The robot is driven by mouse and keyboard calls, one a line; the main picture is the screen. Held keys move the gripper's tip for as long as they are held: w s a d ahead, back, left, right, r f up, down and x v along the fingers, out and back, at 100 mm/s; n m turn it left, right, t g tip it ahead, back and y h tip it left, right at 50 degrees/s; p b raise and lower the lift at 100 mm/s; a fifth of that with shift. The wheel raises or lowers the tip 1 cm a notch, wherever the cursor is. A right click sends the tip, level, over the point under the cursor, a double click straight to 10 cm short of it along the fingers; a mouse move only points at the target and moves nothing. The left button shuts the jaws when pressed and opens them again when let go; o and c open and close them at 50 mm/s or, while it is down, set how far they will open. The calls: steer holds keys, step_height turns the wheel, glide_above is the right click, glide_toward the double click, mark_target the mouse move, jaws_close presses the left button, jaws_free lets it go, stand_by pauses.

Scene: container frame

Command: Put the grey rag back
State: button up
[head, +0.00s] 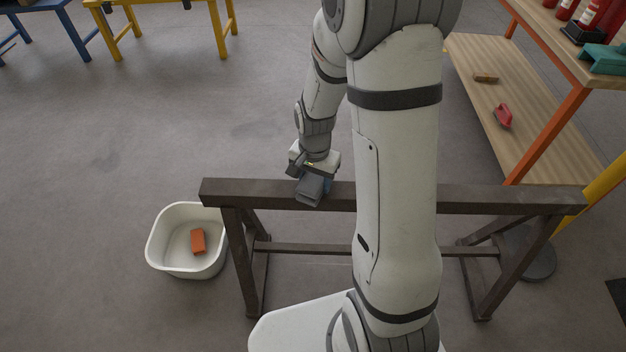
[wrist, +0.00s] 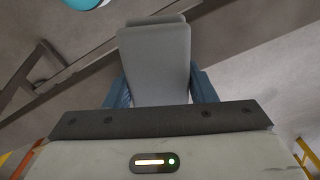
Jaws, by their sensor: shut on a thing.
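My gripper (head: 314,184) is shut on the grey rag (wrist: 155,62), which looks like a flat, folded grey block. In the wrist view the blue fingers press on its left and right sides. In the head view the rag (head: 309,190) shows as a dark grey shape at the end of my arm, over the left part of a dark metal trestle (head: 265,194). I cannot tell whether the rag touches the trestle beam or hangs above it.
A white tub (head: 160,246) with an orange brick (head: 198,241) stands on the floor left of the trestle. A workbench (head: 560,52) with a lower wooden shelf (head: 490,97) stands at the right. Open floor lies at the left and back.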

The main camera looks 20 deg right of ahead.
mark_target(315, 177)
steer(key=shift+f, duration=0.15)
steer(key=o, duration=1)
step_height(315, 177, up, 12)
steer(key=p, duration=0.3)
steer(key=s+r+n+t, duration=0.1)
steer(key=s+r+n, duration=0.7)
steer(key=s, duration=0.5)
steer(key=shift+s+a+r+t, duration=0.15)
steer(key=shift+s+r+t, duration=0.1)
steer(key=shift+r+t, duration=0.2)
